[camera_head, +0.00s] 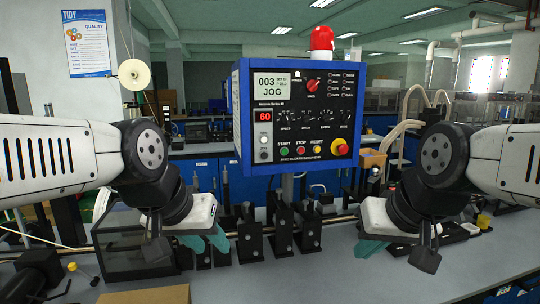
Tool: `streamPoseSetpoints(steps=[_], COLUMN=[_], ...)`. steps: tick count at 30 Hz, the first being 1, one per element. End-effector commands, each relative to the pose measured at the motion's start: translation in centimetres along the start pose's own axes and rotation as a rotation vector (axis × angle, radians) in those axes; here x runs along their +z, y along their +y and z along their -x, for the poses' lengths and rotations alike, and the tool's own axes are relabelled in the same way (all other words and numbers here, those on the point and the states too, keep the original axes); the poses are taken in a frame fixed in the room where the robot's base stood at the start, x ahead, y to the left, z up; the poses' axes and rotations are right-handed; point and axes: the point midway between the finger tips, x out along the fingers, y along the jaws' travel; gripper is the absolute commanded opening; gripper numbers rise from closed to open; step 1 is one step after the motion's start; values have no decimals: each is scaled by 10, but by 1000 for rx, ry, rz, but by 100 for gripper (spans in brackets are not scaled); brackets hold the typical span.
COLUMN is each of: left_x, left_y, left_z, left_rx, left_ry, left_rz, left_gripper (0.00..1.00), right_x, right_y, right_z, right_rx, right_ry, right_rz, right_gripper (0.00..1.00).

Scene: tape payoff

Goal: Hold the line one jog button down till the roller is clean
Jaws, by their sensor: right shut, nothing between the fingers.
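A blue-framed control panel (300,112) stands upright in the middle. Its screen (271,85) reads 003 and JOG. Under a red 60 readout (263,115) are two small round pale buttons (263,141), their labels too small to read. START, STOP and RESET buttons (300,151) sit along the bottom. I cannot tell which control is the line one jog button, or which part is the roller. My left gripper (207,242) is below and left of the panel, its teal fingers apart and empty. My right gripper (371,248) is below and right of it, shut and empty. Neither touches the panel.
A red beacon (321,38) tops the panel; a red emergency knob (340,147) is at its lower right. Several black stands (307,230) and a metal rod cross the bench below. A pale reel (134,75) hangs at left.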

Motion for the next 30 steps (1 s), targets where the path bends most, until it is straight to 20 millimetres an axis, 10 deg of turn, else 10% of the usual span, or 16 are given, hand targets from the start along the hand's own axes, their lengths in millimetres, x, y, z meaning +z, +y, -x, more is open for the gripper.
streamPoseSetpoints(steps=[11, 17, 30], left_x=[0, 0, 0], left_y=[0, 0, 0], left_z=[0, 0, 0], left_rx=[0, 0, 0], left_ry=[0, 0, 0], left_rz=[0, 0, 0], left_gripper=[36, 1, 0], right_x=[0, 0, 0], right_y=[0, 0, 0], right_z=[0, 0, 0], right_rx=[0, 0, 0], right_ry=[0, 0, 0], right_rz=[0, 0, 0], right_gripper=[0, 0, 0])
